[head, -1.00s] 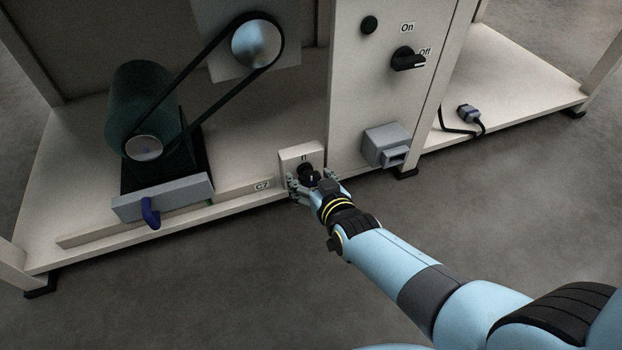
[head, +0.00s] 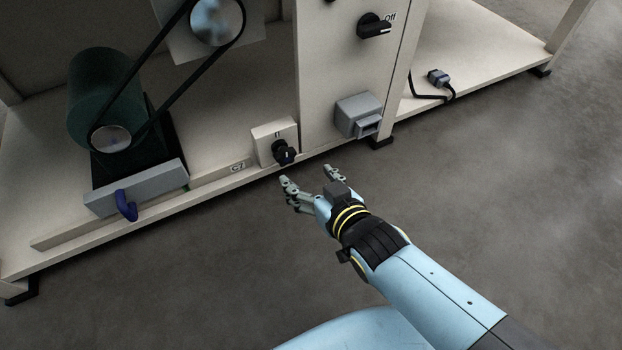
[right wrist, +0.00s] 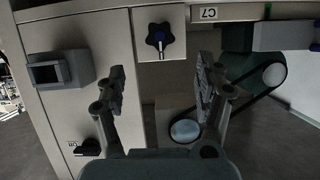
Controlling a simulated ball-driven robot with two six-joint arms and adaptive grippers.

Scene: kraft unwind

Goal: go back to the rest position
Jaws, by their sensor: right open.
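My right gripper (head: 308,180) is open and empty in the head view, in front of and a little below the black star knob (head: 284,152) on its small cream block. It stands apart from the knob. In the right wrist view, the two fingers of the right gripper (right wrist: 160,85) are spread wide with nothing between them. The star knob (right wrist: 160,38) shows beyond the fingertips with a clear gap. My left gripper is in neither view.
A grey socket box (head: 358,115) and a black rotary switch (head: 375,26) are on the cabinet. A blue-handled clamp (head: 126,204) sits by the green motor (head: 92,95). A plug on a cable (head: 438,77) lies on the right shelf. The floor in front is clear.

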